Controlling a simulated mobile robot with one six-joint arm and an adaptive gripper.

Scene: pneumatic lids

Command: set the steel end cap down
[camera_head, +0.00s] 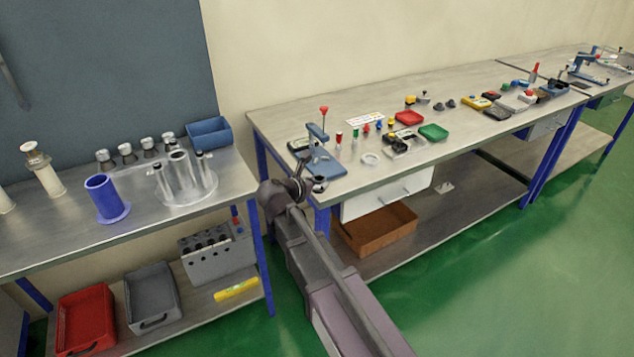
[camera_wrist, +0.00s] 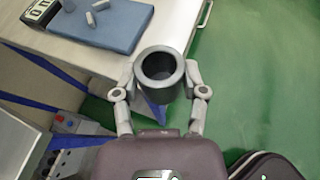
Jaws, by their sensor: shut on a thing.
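The steel end cap (camera_wrist: 160,93) is a short dark grey hollow cylinder with a thick rim, its open end facing the wrist camera. My gripper (camera_wrist: 163,80) is shut on it, one finger on each side. Green floor and part of a blue table leg show behind the cap in the wrist view. In the head view the cap (camera_head: 319,185) is a small dark shape by the near left corner of the right workbench (camera_head: 345,183). My gripper (camera_head: 306,187) is there too, partly hidden by my wrist.
The blue press (camera_head: 322,163) stands close to the cap on the right workbench. The left bench (camera_head: 60,237) carries a blue flanged cylinder (camera_head: 104,197), a steel fixture (camera_head: 184,185) and a blue bin (camera_head: 210,133). A gap separates the benches. A white drawer (camera_head: 390,196) hangs under the right bench.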

